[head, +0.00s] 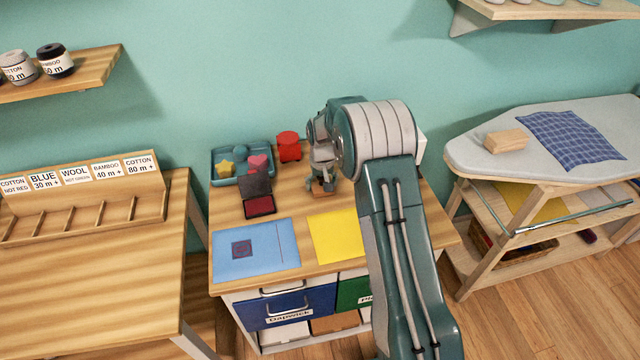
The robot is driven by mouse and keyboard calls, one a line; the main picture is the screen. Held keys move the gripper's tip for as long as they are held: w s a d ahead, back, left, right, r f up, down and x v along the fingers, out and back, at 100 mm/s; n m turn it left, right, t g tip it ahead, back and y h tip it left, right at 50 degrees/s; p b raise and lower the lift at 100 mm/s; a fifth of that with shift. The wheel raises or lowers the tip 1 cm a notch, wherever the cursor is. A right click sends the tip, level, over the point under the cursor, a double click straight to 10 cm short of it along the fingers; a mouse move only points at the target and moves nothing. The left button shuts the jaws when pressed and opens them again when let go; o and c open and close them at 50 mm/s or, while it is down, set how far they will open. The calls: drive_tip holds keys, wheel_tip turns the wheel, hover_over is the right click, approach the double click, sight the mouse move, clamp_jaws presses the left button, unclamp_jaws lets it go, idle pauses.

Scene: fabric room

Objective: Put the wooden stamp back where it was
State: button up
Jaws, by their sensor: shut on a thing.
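My gripper (322,184) is over the back middle of the wooden cabinet top, pointing down. It is shut on a small brown wooden piece, which looks like the wooden stamp (325,193); the fingers hide most of it. The stamp is at or just above the cabinet top; I cannot tell if it touches. A teal tray (222,184) at the back left holds a yellow star, a teal round piece and a pink heart. An open ink pad (260,206) with a red pad lies in front of the tray.
A red object (289,146) stands behind the ink pad. Blue paper (270,262) with a dark red square print and yellow paper (336,238) lie in front. A label rack (85,195) stands left. An ironing board (560,150) at right bears a wooden block (506,140) and checked cloth.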

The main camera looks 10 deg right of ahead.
drive_tip(key=shift+d, duration=0.1)
drive_tip(key=o, duration=0.8)
drive_tip(key=shift+a, duration=0.8)
drive_tip(key=shift+d, duration=0.35)
drive_tip(key=r, duration=1.1)
drive_tip(key=shift+s+a+r, duration=0.15)
drive_tip(key=shift+s+r, duration=0.05)
drive_tip(key=shift+r, duration=0.25)
drive_tip(key=s+r+t, duration=0.2)
drive_tip(key=s+r, duration=1.3)
drive_tip(key=r, duration=0.1)
drive_tip(key=s+t, duration=0.1)
drive_tip(key=s, duration=0.6)
drive_tip(key=s+t, duration=0.1)
drive_tip(key=s, duration=0.6)
drive_tip(key=s+t, duration=0.1)
drive_tip(key=s, duration=0.6)
drive_tip(key=shift+s+r, duration=0.2)
